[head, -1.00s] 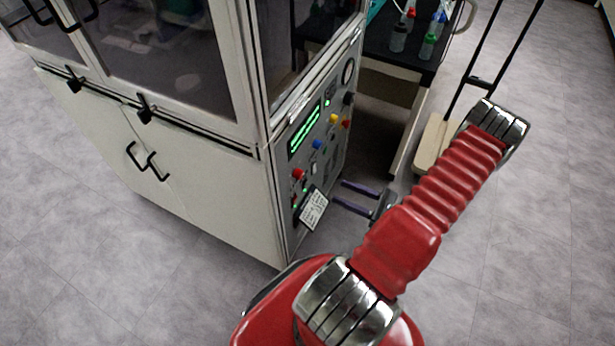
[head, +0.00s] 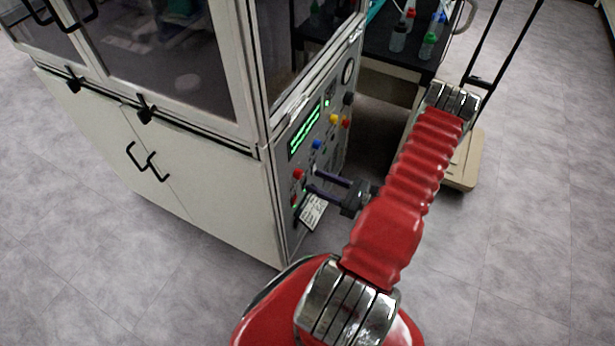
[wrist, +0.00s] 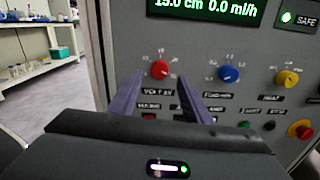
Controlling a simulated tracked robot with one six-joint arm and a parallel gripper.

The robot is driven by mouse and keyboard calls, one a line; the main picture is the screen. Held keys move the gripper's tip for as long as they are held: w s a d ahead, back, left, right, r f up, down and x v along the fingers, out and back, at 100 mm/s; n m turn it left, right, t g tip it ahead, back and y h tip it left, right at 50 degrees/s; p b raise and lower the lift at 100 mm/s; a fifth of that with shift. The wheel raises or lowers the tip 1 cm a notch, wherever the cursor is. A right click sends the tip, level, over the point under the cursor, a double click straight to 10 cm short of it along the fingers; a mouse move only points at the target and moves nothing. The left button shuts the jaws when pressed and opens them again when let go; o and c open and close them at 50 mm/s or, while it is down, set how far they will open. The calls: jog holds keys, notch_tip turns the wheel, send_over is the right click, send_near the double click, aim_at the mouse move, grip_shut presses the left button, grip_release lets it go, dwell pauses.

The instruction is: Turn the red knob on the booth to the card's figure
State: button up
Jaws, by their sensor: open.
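The red knob (head: 299,174) is on the booth's side control panel, low and towards its near edge. In the wrist view the red knob (wrist: 160,69) shows in a ring of white scale marks, just beyond and between my fingertips. My gripper (head: 312,180) is open and empty, its two purple fingers pointing at the panel; it also shows in the wrist view (wrist: 158,83). I cannot tell whether the fingers touch the knob. The white card (head: 312,211) is low on the panel, below my fingers; its writing is too small to read.
A blue knob (wrist: 229,74) and a yellow knob (wrist: 287,79) sit right of the red one. A red mushroom button (wrist: 301,129) is lower right. The green display (wrist: 205,8) is above. A black-topped bench (head: 400,50) with bottles stands behind.

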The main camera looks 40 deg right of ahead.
aim_at(302, 175)
jog(key=shift+x, duration=2.3)
jog(key=shift+c, duration=0.6)
jog(key=c, duration=0.9)
jog(key=shift+c, duration=0.2)
jog(key=shift+d+m, duration=0.1)
jog(key=shift+m, duration=1.4)
